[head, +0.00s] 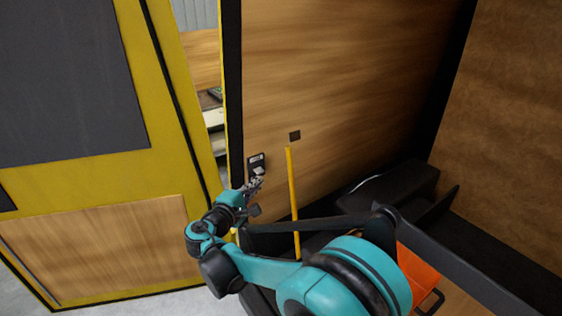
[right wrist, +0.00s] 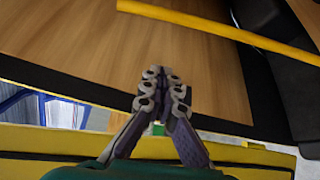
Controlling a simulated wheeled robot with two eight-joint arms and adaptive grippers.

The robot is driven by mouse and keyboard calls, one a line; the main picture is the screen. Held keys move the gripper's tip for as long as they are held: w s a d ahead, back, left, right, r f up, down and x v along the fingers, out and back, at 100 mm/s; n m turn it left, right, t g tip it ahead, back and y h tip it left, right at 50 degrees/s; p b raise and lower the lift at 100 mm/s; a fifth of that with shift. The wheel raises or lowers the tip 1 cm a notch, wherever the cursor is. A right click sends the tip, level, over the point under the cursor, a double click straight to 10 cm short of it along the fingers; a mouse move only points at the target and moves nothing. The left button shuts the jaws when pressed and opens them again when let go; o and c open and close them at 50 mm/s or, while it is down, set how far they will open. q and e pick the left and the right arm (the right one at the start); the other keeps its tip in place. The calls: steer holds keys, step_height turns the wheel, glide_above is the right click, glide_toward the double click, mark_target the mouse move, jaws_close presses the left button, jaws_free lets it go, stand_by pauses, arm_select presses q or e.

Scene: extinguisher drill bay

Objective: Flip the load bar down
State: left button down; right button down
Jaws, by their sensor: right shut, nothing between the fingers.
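The load bar, a thin yellow bar (head: 293,200), stands nearly upright along the wooden wall panel. Its upper end is just below a small dark square plate (head: 294,135). It crosses the upper part of the right wrist view as a slanting yellow bar (right wrist: 215,27). My right gripper (head: 256,180) is left of the bar, near the panel's black-edged left side, apart from the bar. In the right wrist view its fingertips (right wrist: 163,75) are together and hold nothing; the bar lies beyond them. My right arm hides the area around the bar's lower end. My left gripper is not in view.
A yellow-framed door (head: 165,120) with grey and wooden panels stands at the left. The wooden wall panel (head: 340,70) is behind the bar. Black parts (head: 395,185) and an orange object (head: 416,268) lie at the lower right. Pale floor shows at lower left.

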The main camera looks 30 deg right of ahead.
steer(key=shift+d, duration=0.15)
steer(key=w+d+p, duration=0.1)
steer(key=w+d, duration=0.1)
steer(key=d, duration=0.7)
steer(key=shift+f+p, duration=0.15)
steer(key=shift+p, duration=0.2)
steer(key=shift+s, duration=0.15)
